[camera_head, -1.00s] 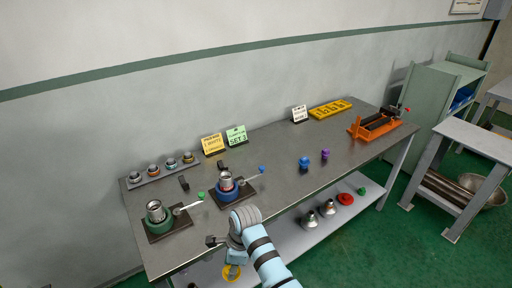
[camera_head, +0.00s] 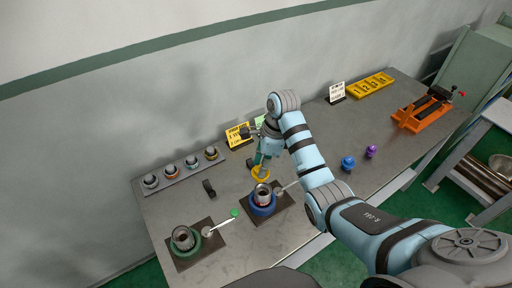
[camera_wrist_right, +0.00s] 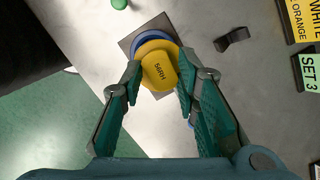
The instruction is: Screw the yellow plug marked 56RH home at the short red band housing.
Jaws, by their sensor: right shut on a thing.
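My right gripper (camera_head: 263,163) is shut on the yellow plug (camera_head: 261,174), and the mark 56RH reads on the plug (camera_wrist_right: 159,68) in the right wrist view, between the fingertips (camera_wrist_right: 160,82). The plug is held in the air just behind the blue-collared vise (camera_head: 263,207) in the head view. In the wrist view it overlaps that vise's blue collar (camera_wrist_right: 150,38) and hides its opening. A metal housing (camera_head: 262,192) stands upright in this vise. A second housing (camera_head: 183,238) stands in the green-collared vise (camera_head: 186,249). I cannot make out a red band on either. My left gripper is out of view.
A rack (camera_head: 182,173) of several banded fittings lies along the wall. A yellow sign (camera_head: 238,134) stands behind my gripper. Blue (camera_head: 348,163) and purple (camera_head: 371,151) plugs stand to the right, with an orange vise (camera_head: 424,112) beyond. A green-tipped handle (camera_head: 234,212) sticks out between the vises.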

